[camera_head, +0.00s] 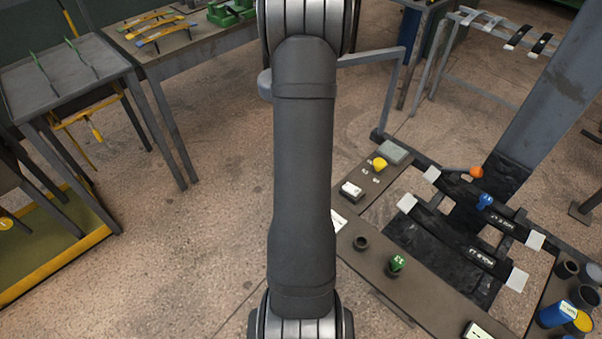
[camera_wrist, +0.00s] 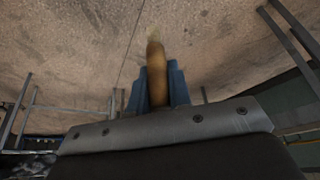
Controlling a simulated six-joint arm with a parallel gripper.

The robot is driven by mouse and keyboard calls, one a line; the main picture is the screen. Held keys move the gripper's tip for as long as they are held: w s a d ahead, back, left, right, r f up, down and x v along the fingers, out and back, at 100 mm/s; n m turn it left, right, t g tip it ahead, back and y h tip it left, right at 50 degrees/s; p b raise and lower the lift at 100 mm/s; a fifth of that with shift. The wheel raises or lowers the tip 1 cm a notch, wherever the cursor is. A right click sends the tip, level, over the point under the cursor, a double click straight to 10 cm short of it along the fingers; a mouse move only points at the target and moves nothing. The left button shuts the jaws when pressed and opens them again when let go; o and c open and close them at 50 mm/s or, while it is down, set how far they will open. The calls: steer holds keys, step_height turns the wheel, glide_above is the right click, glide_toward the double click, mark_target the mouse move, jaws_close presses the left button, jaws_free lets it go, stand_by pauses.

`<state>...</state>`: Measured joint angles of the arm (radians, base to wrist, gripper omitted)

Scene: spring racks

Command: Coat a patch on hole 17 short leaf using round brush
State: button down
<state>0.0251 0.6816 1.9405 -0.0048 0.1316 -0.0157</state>
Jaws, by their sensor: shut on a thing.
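In the wrist view my gripper (camera_wrist: 159,82) has blue fingers closed on a brush (camera_wrist: 156,62) with a tan wooden handle. The brush's pale tip points away from me, over bare floor, touching nothing. In the head view two black leaves with white end pieces lie on a dark rack at the right. The upper leaf (camera_head: 513,228) and the lower leaf (camera_head: 452,243) both carry small white lettering, too small to read surely. A blue piece (camera_head: 484,202) and an orange piece (camera_head: 476,172) sit by the upper leaf. My gripper is out of the head view.
A green labelled item (camera_head: 397,263) and a dark cup (camera_head: 361,243) stand on the bench left of the leaves. A blue can (camera_head: 553,315) stands at lower right. A grey post (camera_head: 545,100) rises behind the leaves. Tables stand at left; floor between is open.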

steer(key=d+r+m+h, duration=0.1)
steer(key=d+r, duration=1.8)
steer(key=s+d+r+m+g+h, duration=0.1)
steer(key=s+d+r, duration=0.1)
steer(key=s+d, duration=0.6)
steer(key=s+d+r+m+g+h, duration=0.1)
steer(key=s+d+r, duration=0.15)
steer(key=d, duration=0.95)
steer(key=s+d+r+m+g, duration=0.1)
steer(key=s+d+m, duration=0.1)
steer(key=s+d, duration=0.65)
steer(key=s+d+m+g+h, duration=0.15)
steer(key=s+d, duration=0.25)
steer(key=s, duration=0.9)
steer(key=s+d+r+m+g+y, duration=0.1)
steer(key=s+d+m, duration=0.1)
steer(key=s+d, duration=0.65)
step_height(320, 180, down, 6)
steer(key=s+a, duration=0.1)
steer(key=a, duration=0.1)
steer(key=shift+s, duration=0.35)
steer(key=shift+f+t+h, duration=0.25)
steer(key=shift+f, duration=0.45)
steer(key=shift+r, duration=0.1)
